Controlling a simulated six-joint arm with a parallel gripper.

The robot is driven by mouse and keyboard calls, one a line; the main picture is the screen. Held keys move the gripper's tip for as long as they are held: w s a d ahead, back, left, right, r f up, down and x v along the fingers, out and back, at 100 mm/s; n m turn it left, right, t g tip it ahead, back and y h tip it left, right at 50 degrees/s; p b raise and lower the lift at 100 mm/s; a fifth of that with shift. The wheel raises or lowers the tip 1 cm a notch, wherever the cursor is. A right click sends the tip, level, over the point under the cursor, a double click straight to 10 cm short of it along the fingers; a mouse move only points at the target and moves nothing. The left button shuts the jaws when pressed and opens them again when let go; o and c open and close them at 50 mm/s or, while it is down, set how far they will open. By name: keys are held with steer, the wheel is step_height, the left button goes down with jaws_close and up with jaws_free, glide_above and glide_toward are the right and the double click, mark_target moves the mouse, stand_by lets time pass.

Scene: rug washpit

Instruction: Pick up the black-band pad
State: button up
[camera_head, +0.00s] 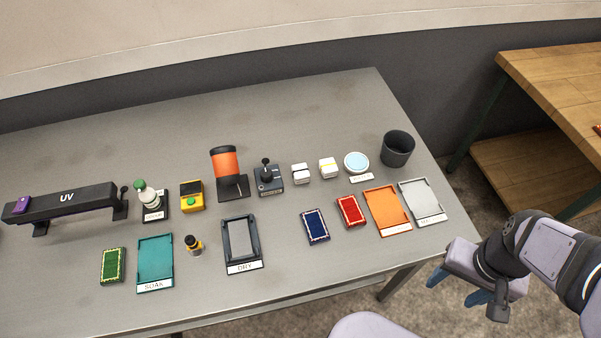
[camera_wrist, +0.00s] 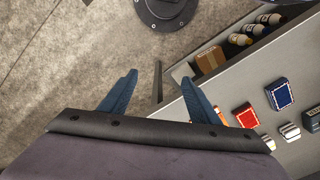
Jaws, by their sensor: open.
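The black-band pad (camera_head: 301,173) is a small white block with a dark band, lying on the grey table toward its back, right of centre. A similar white pad with a yellow band (camera_head: 328,168) lies just to its right. In the wrist view the black-band pad (camera_wrist: 290,132) appears small at the right edge, near the other pad (camera_wrist: 268,142). My gripper (camera_head: 458,287) is open and empty, off the table's front right side and well away from the pads. Its two blue fingers (camera_wrist: 160,78) are spread with floor between them.
A black joystick-like device (camera_head: 269,178) stands left of the pad and a round white-blue tin (camera_head: 356,162) to the right. Blue (camera_head: 315,227) and red (camera_head: 351,211) rug pieces and an orange tray (camera_head: 387,212) lie in front. A dark cup (camera_head: 397,149) stands at the back right.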

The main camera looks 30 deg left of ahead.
steer(key=w+a+r+n, duration=0.2)
steer(key=w+a+n, duration=0.1)
steer(key=w+a, duration=0.6)
steer(key=n, duration=0.6)
glide_above(301, 172)
steer(key=shift+w+d+f+p, duration=0.1)
steer(key=shift+d+f+p, duration=0.05)
steer(key=shift+f, duration=0.5)
steer(key=shift+w+d+f+p, duration=0.1)
steer(key=shift+d+f+p, duration=0.05)
steer(key=shift+f, duration=0.45)
steer(key=shift+s+a+f, duration=0.1)
steer(key=shift+s+a, duration=0.05)
steer(key=shift+a, duration=0.15)
steer(key=shift+s+f+p, duration=0.1)
steer(key=shift+f+p, duration=1.65)
steer(key=shift+f, duration=1.9)
steer(key=c, duration=1.1)
